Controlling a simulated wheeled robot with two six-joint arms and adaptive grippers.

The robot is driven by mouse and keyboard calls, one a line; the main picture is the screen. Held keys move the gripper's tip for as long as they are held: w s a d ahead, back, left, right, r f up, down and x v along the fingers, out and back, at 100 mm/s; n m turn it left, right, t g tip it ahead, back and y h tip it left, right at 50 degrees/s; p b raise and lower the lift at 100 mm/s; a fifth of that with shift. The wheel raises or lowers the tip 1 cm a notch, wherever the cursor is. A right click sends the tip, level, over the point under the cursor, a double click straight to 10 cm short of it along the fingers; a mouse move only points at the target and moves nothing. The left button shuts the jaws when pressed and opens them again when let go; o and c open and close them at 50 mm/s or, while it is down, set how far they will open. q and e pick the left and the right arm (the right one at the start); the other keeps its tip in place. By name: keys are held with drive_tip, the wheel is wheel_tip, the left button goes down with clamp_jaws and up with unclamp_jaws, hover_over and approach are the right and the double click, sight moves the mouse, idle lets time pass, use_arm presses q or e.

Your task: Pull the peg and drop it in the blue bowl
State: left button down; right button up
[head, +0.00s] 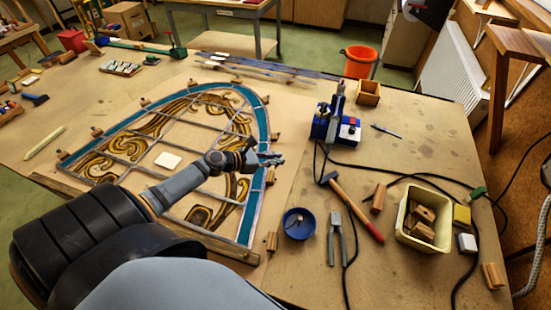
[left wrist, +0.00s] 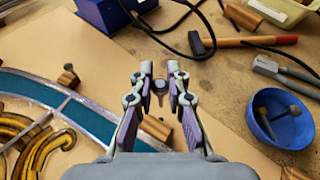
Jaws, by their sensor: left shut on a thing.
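My left gripper (head: 272,158) is over the right edge of the leaded panel (head: 243,228). In the left wrist view its fingers (left wrist: 160,74) are shut on a small dark round-headed peg (left wrist: 160,87). I cannot tell whether the peg's lower end is clear of the board. A wooden block (left wrist: 156,128) shows just below the peg, beside the panel's edge. The blue bowl (head: 289,230) stands on the table right of the panel; in the left wrist view the bowl (left wrist: 299,134) holds dark round-headed pegs (left wrist: 265,116). My right gripper is not in view.
Pliers (head: 337,243) and a hammer (head: 356,212) lie right of the bowl. A cream tub (head: 407,241) of wooden blocks stands farther right. A blue tool (head: 335,125) stands behind, with a black cable across the table. Wooden blocks (head: 271,241) line the panel.

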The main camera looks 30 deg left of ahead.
use_arm(q)
drive_tip(key=s+d+p, duration=0.2)
drive_tip(key=s+d, duration=1.1)
drive_tip(key=d, duration=0.3)
drive_tip(key=shift+d+r, duration=0.15)
drive_tip(key=shift+r, duration=0.05)
drive_tip(key=shift+w+p, duration=0.15)
drive_tip(key=shift+p, duration=0.2)
drive_tip(key=shift+w+d+r, duration=0.15)
drive_tip(key=shift+w+d, duration=0.05)
drive_tip(key=shift+w, duration=0.1)
drive_tip(key=shift+w+d+p, duration=0.2)
drive_tip(key=shift+w+p, duration=0.15)
drive_tip(key=shift+p, duration=0.05)
